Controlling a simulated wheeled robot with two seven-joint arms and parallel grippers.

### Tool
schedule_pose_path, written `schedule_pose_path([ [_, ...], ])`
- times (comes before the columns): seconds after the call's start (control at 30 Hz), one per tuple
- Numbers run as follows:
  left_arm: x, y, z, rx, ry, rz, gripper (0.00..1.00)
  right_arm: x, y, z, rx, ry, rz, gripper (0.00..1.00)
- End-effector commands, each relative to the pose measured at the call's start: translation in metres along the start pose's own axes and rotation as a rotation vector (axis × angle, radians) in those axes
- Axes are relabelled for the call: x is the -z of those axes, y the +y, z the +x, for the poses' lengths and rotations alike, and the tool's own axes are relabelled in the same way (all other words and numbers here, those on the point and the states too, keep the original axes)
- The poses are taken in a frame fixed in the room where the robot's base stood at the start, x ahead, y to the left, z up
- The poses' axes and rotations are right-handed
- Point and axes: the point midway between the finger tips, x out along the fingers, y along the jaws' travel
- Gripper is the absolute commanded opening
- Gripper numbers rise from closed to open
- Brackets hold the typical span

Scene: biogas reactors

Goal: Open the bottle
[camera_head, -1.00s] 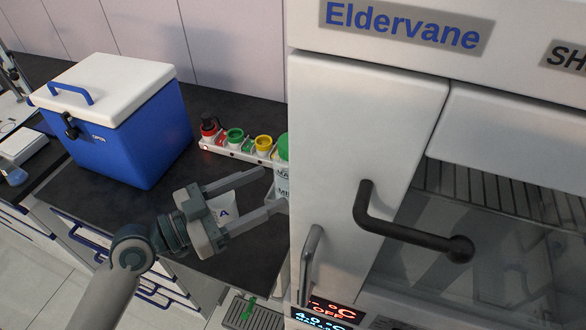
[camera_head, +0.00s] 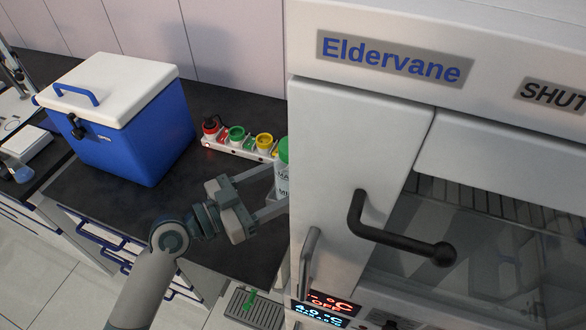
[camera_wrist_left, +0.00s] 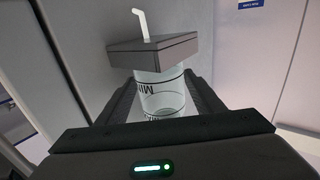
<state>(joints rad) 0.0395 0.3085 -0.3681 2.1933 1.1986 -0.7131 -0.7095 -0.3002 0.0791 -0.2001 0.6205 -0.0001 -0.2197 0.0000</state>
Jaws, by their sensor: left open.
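The bottle (camera_head: 282,182) is pale with dark lettering and a green cap (camera_head: 283,150). It stands at the counter's right side, partly hidden by the white cabinet. My left gripper (camera_head: 275,191) is open, its fingers reaching to either side of the bottle. In the left wrist view the bottle (camera_wrist_left: 160,95) shows between the two fingers, its lettering upside down. Whether the fingers touch it I cannot tell. My right gripper is not in view.
A white cabinet (camera_head: 340,140) with a black handle (camera_head: 400,235) stands close on the right. A rack (camera_head: 238,149) with several coloured caps lies behind the gripper. A blue cooler (camera_head: 130,135) stands at left.

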Motion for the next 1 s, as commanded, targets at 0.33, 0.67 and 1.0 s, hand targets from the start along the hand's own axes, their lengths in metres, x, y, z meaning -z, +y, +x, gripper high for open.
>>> schedule_pose_path([
  [0.33, -0.0006, 0.0, 0.0001, 0.0, 0.0, 0.0, 0.61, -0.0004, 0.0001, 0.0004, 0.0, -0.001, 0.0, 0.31],
  [0.67, 0.0006, -0.0001, 0.0, 0.0, 0.002, 0.001, 0.21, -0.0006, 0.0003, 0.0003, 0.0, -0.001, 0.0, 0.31],
  [1.0, 0.0038, -0.0002, 0.0, -0.001, 0.002, 0.002, 0.21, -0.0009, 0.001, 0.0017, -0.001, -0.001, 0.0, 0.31],
])
